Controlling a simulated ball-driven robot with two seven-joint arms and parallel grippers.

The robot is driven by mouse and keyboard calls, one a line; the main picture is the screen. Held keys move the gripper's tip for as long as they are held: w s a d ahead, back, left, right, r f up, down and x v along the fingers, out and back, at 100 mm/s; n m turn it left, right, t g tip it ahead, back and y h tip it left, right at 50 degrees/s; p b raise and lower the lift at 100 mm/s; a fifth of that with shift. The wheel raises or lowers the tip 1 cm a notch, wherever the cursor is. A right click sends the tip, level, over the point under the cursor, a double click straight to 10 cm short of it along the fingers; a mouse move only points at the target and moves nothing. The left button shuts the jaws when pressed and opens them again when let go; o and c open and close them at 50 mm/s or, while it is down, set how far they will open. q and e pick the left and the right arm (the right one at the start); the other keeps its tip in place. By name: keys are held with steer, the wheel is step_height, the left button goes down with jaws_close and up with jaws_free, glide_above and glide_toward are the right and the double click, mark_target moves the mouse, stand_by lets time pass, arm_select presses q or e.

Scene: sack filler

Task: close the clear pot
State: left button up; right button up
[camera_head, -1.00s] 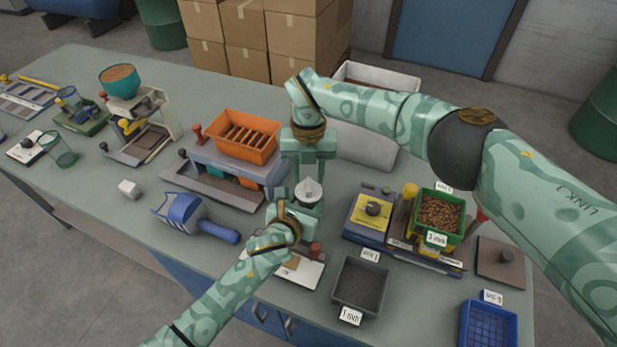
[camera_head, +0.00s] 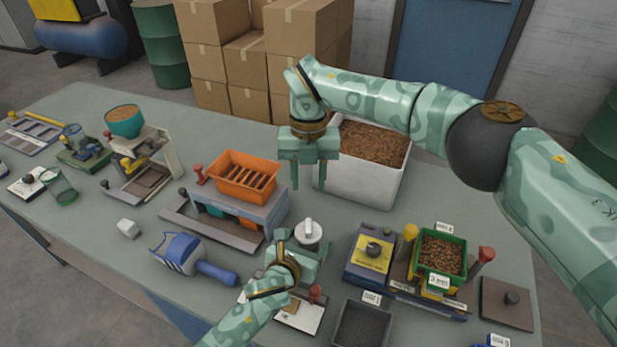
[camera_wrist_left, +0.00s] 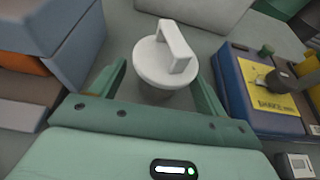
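The pot (camera_wrist_left: 167,92) stands upright on the table, mostly hidden under its round white lid (camera_head: 308,232) with a raised bar handle. The lid (camera_wrist_left: 167,62) rests on top and looks about level; whether it is fully seated I cannot tell. My left gripper (camera_head: 304,246) is low around the pot, one finger on each side. In the left wrist view, its fingers (camera_wrist_left: 160,75) are apart, with a gap showing beside the left finger. My right gripper (camera_head: 309,187) is open and empty, above and behind the pot, pointing down.
An orange slotted tray on a stand (camera_head: 245,178) is left of the pot. A blue unit with a yellow face (camera_head: 371,258) is to its right. A white bin of brown pellets (camera_head: 365,185) stands behind. A blue scoop (camera_head: 185,254) lies at left.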

arm_select(q)
steer(key=p+v, duration=0.4)
steer(key=v, duration=1.1)
steer(key=shift+s, duration=0.1)
steer(key=shift+s+a+r+p, duration=0.25)
steer(key=shift+s+p, duration=0.05)
steer(key=shift+s, duration=0.2)
steer(key=shift+f, duration=0.1)
